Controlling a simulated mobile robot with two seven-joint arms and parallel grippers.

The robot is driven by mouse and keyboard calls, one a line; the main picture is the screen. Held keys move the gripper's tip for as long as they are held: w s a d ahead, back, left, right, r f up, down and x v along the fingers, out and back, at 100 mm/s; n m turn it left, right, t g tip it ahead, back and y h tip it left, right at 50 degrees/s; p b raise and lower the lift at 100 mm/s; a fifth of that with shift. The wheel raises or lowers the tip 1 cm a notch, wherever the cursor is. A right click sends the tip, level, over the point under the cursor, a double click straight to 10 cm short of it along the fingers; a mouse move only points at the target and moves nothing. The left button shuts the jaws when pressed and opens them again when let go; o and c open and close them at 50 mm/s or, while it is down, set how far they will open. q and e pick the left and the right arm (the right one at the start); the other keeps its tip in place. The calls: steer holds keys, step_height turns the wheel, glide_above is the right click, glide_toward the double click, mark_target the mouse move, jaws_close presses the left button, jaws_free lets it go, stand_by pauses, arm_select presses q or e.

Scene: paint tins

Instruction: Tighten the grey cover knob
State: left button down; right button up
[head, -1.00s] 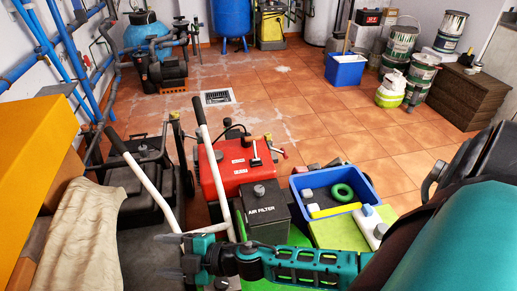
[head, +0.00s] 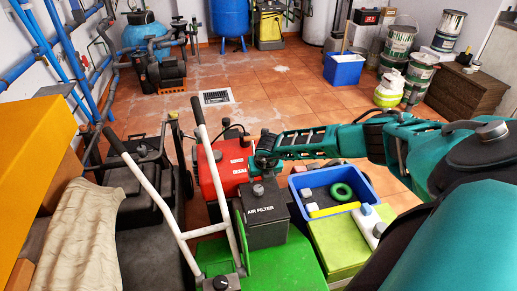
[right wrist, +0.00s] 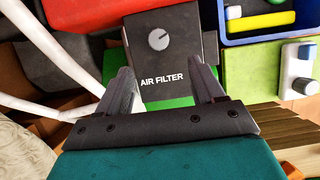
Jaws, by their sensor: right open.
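The grey cover knob (head: 258,190) sits on top of the dark grey AIR FILTER box (head: 266,222), on the green machine. In the right wrist view the knob (right wrist: 158,39) shows a pale line across its face. My right gripper (head: 264,163) is at the back edge of the box, close to the knob; its fingertips are hard to make out in the head view. In the right wrist view my right gripper (right wrist: 163,76) is open and empty, with the knob ahead of and between its two fingertips, apart from both. My left gripper is not in view.
A white handlebar (head: 158,195) rises left of the box. A red machine (head: 222,170) stands behind it. A blue tray (head: 367,192) with a green ring (head: 341,192) lies to the right. The tiled floor beyond is mostly clear.

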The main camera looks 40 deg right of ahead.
steer(key=b, duration=0.4)
glide_above(258, 188)
steer(key=s+a, duration=0.1)
steer(key=s, duration=0.1)
step_height(258, 188, down, 7)
steer(key=shift+s+a+r, duration=0.15)
steer(key=b+x, duration=0.2)
steer(key=x, duration=0.1)
steer(key=shift+f+b, duration=0.25)
steer(key=shift+b, duration=0.1)
steer(key=shift+w+d+f+b, duration=0.2)
steer(key=shift+w+f+b, duration=0.2)
steer(key=shift+f+b, duration=0.2)
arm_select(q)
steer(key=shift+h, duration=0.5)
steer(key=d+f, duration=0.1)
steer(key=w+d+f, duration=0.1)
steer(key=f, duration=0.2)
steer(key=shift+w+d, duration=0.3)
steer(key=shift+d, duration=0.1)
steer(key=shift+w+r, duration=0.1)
arm_select(e)
steer(key=c, duration=1)
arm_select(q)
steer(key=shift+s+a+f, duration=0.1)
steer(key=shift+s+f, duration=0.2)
arm_select(e)
steer(key=shift+c, duration=0.2)
